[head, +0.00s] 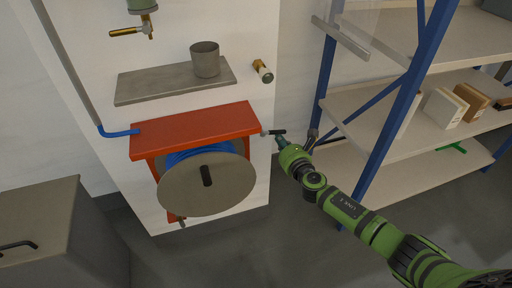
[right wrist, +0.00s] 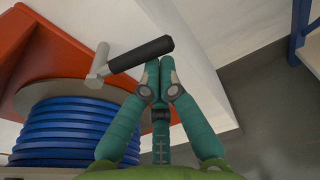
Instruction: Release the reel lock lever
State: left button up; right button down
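The reel lock lever (head: 277,132) sticks out from the right end of the orange reel bracket (head: 190,128). It has a metal stem and a black grip, which also shows in the right wrist view (right wrist: 142,54). The reel (head: 215,190) under the bracket has a grey-brown disc and blue hose wound behind it. My right gripper (right wrist: 160,72) has its teal fingertips together, close by the outer end of the black grip. Nothing shows between the fingers, and I cannot tell whether they touch the grip. My left gripper is not in view.
A grey shelf with a cup (head: 205,60) is on the wall panel above the bracket. A brass fitting (head: 262,71) is at its right. A blue-framed rack (head: 402,105) with boxes stands at the right, near my right arm. A grey cabinet (head: 45,235) is at lower left.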

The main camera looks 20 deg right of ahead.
pick_arm(q)
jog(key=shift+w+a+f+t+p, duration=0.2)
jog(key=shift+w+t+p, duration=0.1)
jog(key=shift+p, duration=0.15)
pick_arm(e)
jog(key=shift+d+r+n, duration=0.2)
jog(key=shift+r+n, duration=0.2)
jog(key=shift+n, duration=0.2)
